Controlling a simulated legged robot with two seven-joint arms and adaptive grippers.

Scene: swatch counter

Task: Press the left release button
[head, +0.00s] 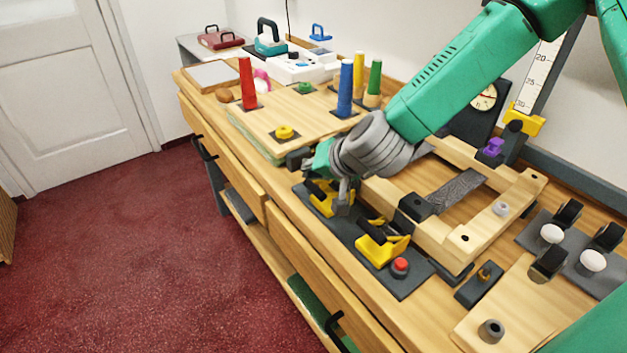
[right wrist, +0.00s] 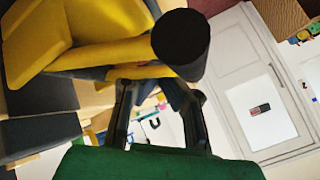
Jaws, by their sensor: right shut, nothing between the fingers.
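A dark plate (head: 345,245) on the counter carries two yellow clamps with black parts, a left one (head: 322,200) and a right one (head: 380,248). A red button (head: 400,266) stands beside the right clamp. I see no button by the left clamp; my right gripper covers part of that area. My right gripper (head: 342,200) is shut and empty, low over the plate at the left clamp; I cannot tell whether it touches. In the right wrist view, yellow clamp parts (right wrist: 85,30) and a black cylinder (right wrist: 181,45) are close to the fingers. My left gripper is not in view.
A wooden frame (head: 470,236) with a grey strip lies right of the plate. Black and white knobs (head: 592,261) stand farther right. Red (head: 247,84), blue (head: 345,88) and green pegs stand on a board at the left. The counter's front edge is close to the plate.

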